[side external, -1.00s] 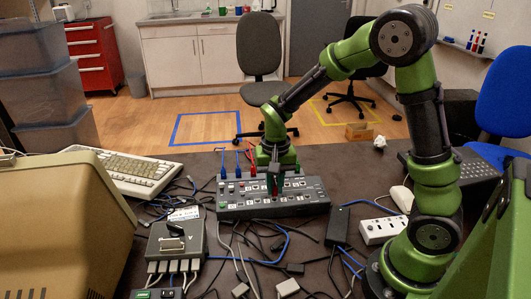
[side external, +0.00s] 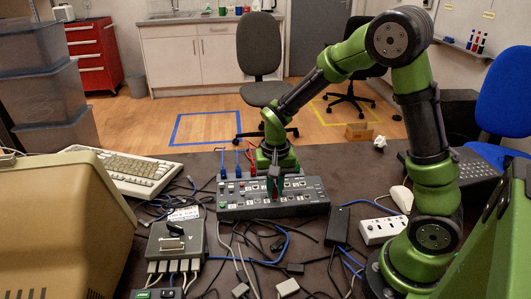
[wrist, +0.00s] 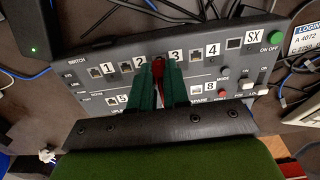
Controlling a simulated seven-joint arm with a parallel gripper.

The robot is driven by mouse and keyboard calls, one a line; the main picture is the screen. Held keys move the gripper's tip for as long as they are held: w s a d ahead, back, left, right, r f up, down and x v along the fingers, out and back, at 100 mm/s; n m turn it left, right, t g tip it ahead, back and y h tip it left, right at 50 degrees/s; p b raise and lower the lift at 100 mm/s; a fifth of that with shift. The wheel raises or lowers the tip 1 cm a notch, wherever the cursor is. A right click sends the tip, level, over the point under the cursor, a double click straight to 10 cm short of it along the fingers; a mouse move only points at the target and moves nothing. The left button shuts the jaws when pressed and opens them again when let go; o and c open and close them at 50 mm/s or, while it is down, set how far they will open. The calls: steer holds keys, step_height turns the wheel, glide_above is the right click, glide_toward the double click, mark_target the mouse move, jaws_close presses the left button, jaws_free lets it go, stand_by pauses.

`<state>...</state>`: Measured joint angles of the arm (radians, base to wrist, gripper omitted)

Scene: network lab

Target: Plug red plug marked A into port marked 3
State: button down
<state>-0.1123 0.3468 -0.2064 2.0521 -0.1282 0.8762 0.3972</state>
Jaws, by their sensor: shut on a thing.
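My gripper (wrist: 159,88) has green fingers and is shut on a red plug (wrist: 158,66). The plug sits between the fingertips in the wrist view, over the top row of the grey switch box (wrist: 90,55). It is at the socket just left of the label 3 (wrist: 174,55), and it covers that socket. I cannot tell how far in it is, and no letter on it can be read. In the side view my gripper (side external: 274,188) points down at the box (side external: 230,211), its fingers hiding most of the plug.
Sockets beside labels 1 (wrist: 109,70), 2 (wrist: 140,63) and 4 (wrist: 212,50) look empty. Blue cables (side external: 237,168) stand at the box's back left. A grey metal box (side external: 175,240), loose cables and a white power strip (side external: 380,230) lie around it.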

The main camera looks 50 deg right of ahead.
steer(key=shift+f, duration=0.3)
steer(key=c, duration=1)
jaws_free()
steer(key=shift+c, duration=0.2)
step_height(320, 180, up, 17)
